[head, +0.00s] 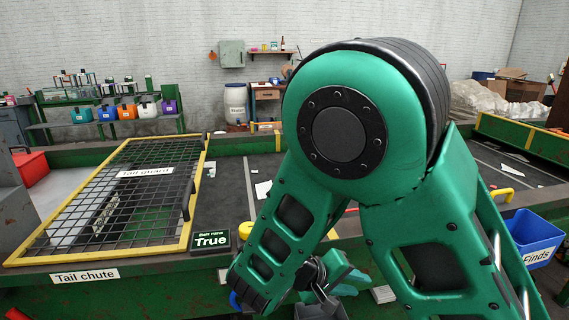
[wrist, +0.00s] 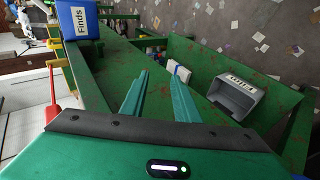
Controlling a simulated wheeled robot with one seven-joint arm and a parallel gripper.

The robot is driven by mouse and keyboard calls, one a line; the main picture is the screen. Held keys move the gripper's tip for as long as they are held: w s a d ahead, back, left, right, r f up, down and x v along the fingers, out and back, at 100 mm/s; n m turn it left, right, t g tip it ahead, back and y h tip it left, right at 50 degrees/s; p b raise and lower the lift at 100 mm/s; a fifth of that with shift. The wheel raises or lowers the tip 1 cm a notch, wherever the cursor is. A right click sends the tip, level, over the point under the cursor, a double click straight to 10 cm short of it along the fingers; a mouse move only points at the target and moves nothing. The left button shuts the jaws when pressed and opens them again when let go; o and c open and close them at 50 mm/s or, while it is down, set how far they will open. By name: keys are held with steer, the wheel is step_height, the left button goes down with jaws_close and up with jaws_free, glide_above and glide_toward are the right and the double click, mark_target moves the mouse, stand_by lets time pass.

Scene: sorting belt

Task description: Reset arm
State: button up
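My green arm fills the middle and right of the head view, bent at a large elbow joint. My gripper (head: 335,285) hangs low beside the forearm in the head view, partly hidden. In the wrist view my gripper (wrist: 159,77) shows two teal fingers with a gap between them, and nothing is held there. The fingers are above a green metal structure, apart from a grey bin to their right.
A blue Finds bin (head: 533,238) hangs at the right; it also shows in the wrist view (wrist: 78,20). The grey bin (wrist: 236,97) has an upside-down label. A yellow-framed Tail guard (head: 120,195) covers the belt's left. A sign (head: 211,239) reads "True". Scraps lie on the dark belt (head: 232,185).

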steer(key=s+d+r+m+g+y, duration=0.1)
steer(key=d+r+m+g, duration=0.1)
steer(key=d, duration=0.4)
steer(key=s+d+r+m+g+y, duration=0.1)
steer(key=s+d+r+m+g, duration=0.1)
steer(key=d, duration=0.4)
steer(key=s+d+r+m+y, duration=0.2)
steer(key=s+d+r+y, duration=0.2)
steer(key=s, duration=0.5)
steer(key=s+d+r+m+y, duration=0.3)
steer(key=s+d, duration=0.4)
steer(key=s, duration=0.3)
steer(key=shift+s+d+r+m+y, duration=0.3)
steer(key=shift+r+y, duration=0.1)
steer(key=shift+r, duration=0.2)
steer(key=shift+w+f+g, duration=0.25)
steer(key=shift+w+g, duration=0.05)
steer(key=shift+w, duration=0.3)
